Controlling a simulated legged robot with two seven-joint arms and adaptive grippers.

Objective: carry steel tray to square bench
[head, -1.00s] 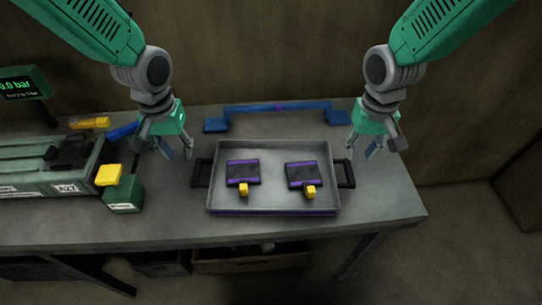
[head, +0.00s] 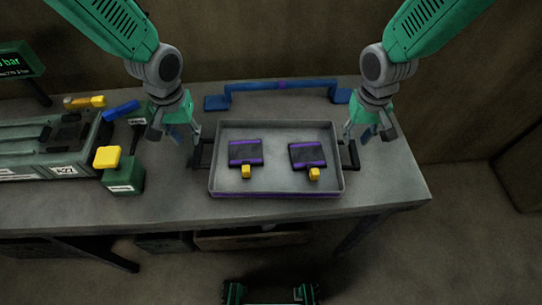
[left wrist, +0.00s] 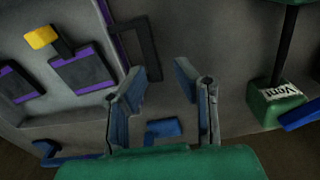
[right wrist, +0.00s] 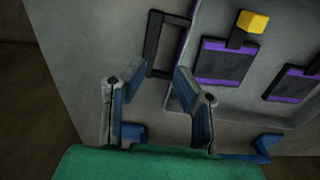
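The steel tray (head: 277,186) lies flat on the grey bench, with a dark handle at each short end. Two dark pads with purple edges and yellow knobs, a left one (head: 245,152) and a right one (head: 307,154), lie in it. My left gripper (head: 190,150) is open above the bench by the left handle (head: 203,154); its spread fingers (left wrist: 162,80) have nothing between them. My right gripper (head: 366,140) is open by the right handle (head: 350,154); in the right wrist view its fingers (right wrist: 155,78) point toward that handle (right wrist: 163,45) without closing on it.
A blue bar (head: 275,85) on feet stands behind the tray. At left are a green-grey machine (head: 50,150), a green block with a yellow cap (head: 107,157) and a display (head: 20,62). The bench (head: 395,185) is clear at right. Whether it is the square bench is unclear.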

